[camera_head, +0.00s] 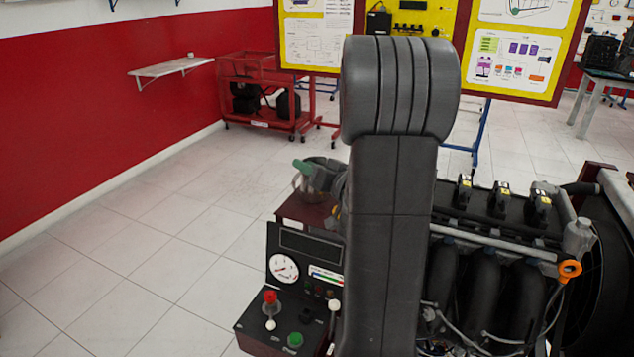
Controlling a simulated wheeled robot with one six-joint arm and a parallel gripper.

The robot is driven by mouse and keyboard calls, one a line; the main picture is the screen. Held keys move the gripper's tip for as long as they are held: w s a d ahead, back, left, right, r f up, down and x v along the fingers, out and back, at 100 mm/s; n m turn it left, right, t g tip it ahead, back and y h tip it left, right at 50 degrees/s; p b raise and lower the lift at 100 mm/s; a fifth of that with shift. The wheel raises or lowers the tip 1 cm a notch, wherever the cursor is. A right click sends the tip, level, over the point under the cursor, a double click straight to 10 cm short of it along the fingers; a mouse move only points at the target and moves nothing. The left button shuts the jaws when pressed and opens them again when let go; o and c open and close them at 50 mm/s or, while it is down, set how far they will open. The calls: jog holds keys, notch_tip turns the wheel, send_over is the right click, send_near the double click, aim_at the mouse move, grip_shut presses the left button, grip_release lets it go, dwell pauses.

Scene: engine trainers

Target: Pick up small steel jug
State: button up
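A small, shiny grey rounded thing (309,184) with a green piece at its upper left sits on a dark red surface (301,211), just left of my arm. It may be the small steel jug, but it is too small and partly covered to be sure. My own dark grey arm link stands upright through the middle of the view and hides what lies behind it. My gripper is not visible, so its place relative to the jug cannot be seen.
A control panel (284,320) with a gauge, knobs and levers stands in front. An engine (490,270) fills the right. A red wheeled cart (262,95) and trainer boards (512,58) stand behind. The tiled floor (140,250) at left is clear.

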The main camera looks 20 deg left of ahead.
aim_at(308, 194)
notch_tip(308, 194, down, 7)
jog(key=shift+r+b, duration=0.2)
jog(key=shift+b, duration=0.2)
jog(key=shift+a+f, duration=0.1)
jog(key=shift+f, duration=0.05)
jog(key=shift+p+x, duration=0.4)
jog(key=shift+x, duration=3.2)
grip_shut()
